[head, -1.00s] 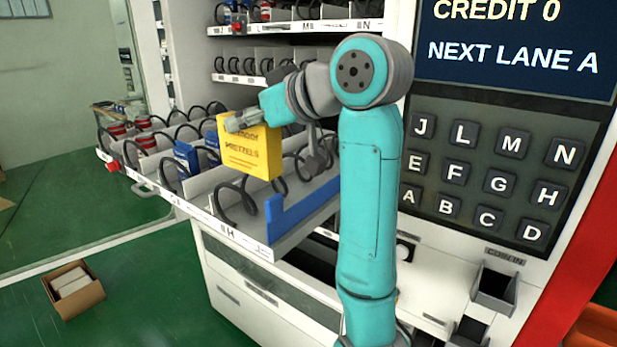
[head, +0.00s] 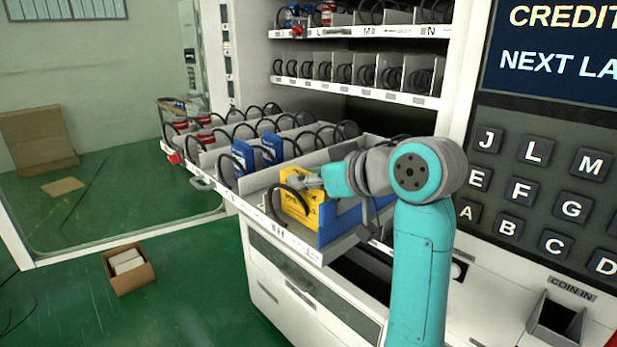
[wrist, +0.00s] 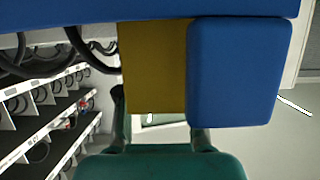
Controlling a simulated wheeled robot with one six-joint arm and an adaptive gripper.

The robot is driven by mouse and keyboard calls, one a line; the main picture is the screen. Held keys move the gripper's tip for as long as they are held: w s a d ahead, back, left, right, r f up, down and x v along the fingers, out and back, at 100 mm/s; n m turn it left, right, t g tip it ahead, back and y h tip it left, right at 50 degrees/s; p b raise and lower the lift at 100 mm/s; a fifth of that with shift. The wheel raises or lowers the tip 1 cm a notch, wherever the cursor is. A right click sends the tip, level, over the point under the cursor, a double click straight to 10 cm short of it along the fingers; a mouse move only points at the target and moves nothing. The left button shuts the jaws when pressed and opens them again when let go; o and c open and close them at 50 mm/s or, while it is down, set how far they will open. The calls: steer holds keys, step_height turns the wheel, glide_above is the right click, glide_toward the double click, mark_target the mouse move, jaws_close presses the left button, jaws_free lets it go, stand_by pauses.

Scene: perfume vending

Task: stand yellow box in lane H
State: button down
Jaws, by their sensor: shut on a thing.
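The yellow box (head: 296,209) is upright, slightly tilted in the picture, low in the lane above the H label (head: 281,233) on the pulled-out tray. A black coil stands at its front left and a blue panel (head: 340,222) close at its right. My gripper (head: 306,182) is shut on the upper part of the box. In the wrist view the yellow box (wrist: 152,65) is between my fingers (wrist: 160,122), with a blue block (wrist: 238,72) beside it. The box's bottom is hidden, so I cannot tell whether it touches the lane floor.
Blue boxes (head: 243,158) and red-and-white cans (head: 180,124) stand in lanes to the left. Grey dividers and coils separate the lanes. A fixed shelf (head: 355,92) is above and behind the tray. The keypad panel (head: 545,190) stands right of my arm.

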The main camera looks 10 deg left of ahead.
steer(key=c, duration=0.7)
jaws_free()
steer(key=shift+d+r, duration=0.1)
steer(key=shift+r, duration=0.05)
steer(key=v, duration=1.1)
steer(key=shift+s+d, duration=0.25)
steer(key=shift+s, duration=0.05)
steer(key=shift+d, duration=0.1)
